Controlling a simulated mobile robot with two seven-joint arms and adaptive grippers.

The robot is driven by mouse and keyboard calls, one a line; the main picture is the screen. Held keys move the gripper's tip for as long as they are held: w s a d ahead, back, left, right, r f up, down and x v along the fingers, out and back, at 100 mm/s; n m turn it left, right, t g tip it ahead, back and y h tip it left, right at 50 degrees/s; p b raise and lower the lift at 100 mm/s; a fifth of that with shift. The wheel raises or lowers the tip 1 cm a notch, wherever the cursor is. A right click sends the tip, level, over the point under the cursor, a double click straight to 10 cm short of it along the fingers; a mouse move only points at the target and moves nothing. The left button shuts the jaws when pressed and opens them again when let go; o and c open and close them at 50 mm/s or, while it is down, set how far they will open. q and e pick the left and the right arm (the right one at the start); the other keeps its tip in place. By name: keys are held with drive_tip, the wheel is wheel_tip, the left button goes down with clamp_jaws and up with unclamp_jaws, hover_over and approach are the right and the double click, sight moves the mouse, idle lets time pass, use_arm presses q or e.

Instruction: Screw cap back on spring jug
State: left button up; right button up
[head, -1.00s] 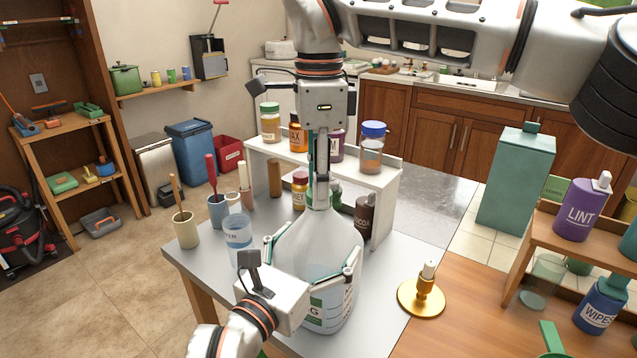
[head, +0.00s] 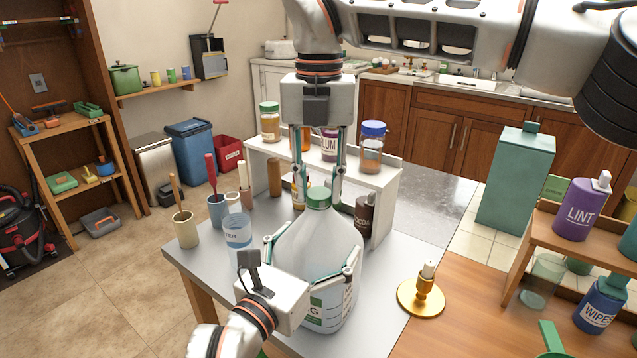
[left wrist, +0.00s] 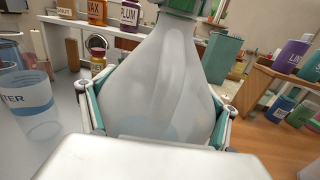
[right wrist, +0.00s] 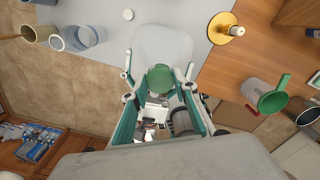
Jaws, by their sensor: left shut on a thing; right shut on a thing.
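The large translucent spring jug (head: 325,245) stands upright on the grey table, its label partly hidden by my left arm. The green cap (head: 319,198) sits at the jug's mouth; it also shows in the right wrist view (right wrist: 160,78). Whether its threads are engaged cannot be seen. My right gripper (head: 320,186) points down from above and is shut on the cap, one finger on each side. My left gripper (head: 309,258) is shut around the jug's body from the front, and the jug (left wrist: 155,90) fills the middle of the left wrist view.
A white shelf (head: 385,190) with jars and bottles stands close behind the jug. A water cup (head: 238,232) and several holders are to the left. A gold candlestick (head: 421,296) stands to the right. Bare grey table (head: 385,270) lies between jug and candlestick.

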use_arm(q)
drive_tip(key=shift+w+f, duration=0.1)
drive_tip(key=shift+f, duration=0.3)
use_arm(e)
drive_tip(key=m, duration=0.5)
drive_tip(key=shift+s+f+m, duration=0.1)
drive_tip(key=shift+m, duration=0.2)
drive_tip(key=m, duration=0.5)
drive_tip(key=o, duration=1.3)
wheel_tip(320, 180, up, 12)
use_arm(q)
drive_tip(key=o, duration=1.9)
drive_tip(key=shift+o, duration=0.7)
drive_tip(key=shift+r, duration=0.1)
